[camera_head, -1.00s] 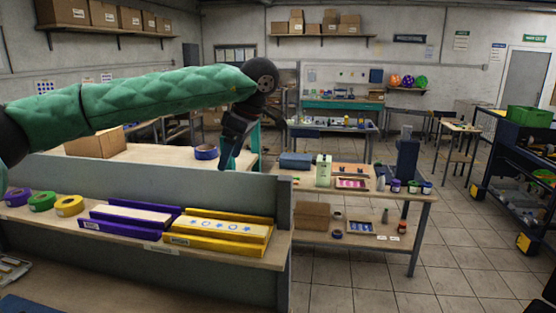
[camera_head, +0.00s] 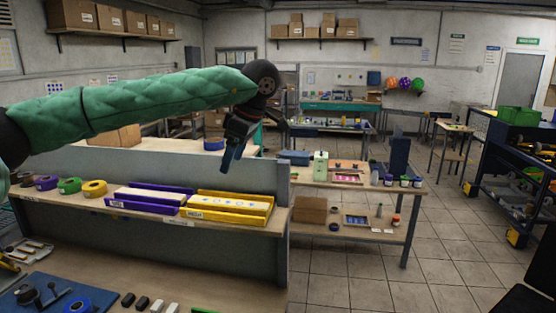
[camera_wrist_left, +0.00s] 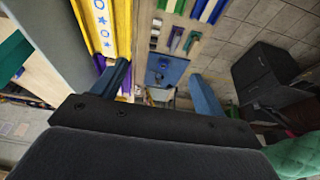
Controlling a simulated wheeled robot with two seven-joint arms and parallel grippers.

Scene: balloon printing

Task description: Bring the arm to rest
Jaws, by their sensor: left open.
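My left arm reaches in from the left in its green padded sleeve, held nearly level across the head view. Its gripper (camera_head: 232,152) hangs down from the wrist, above the grey shelf back and the yellow tray. In the left wrist view the two blue fingers of the gripper (camera_wrist_left: 163,86) stand wide apart with nothing between them. The yellow tray (camera_head: 258,207) holds a white strip with blue marks, which shows beside the left finger in the wrist view. The purple tray (camera_head: 140,205) with a pale strip lies left of it. My right gripper is not in view.
Purple, green and yellow tape rolls (camera_head: 94,189) lie on the shelf left of the trays. Below is a desk with a blue mat (camera_head: 38,297) and small parts. A workbench (camera_head: 395,189) stands to the right, a dark rack (camera_head: 512,170) at far right. Tiled floor lies between.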

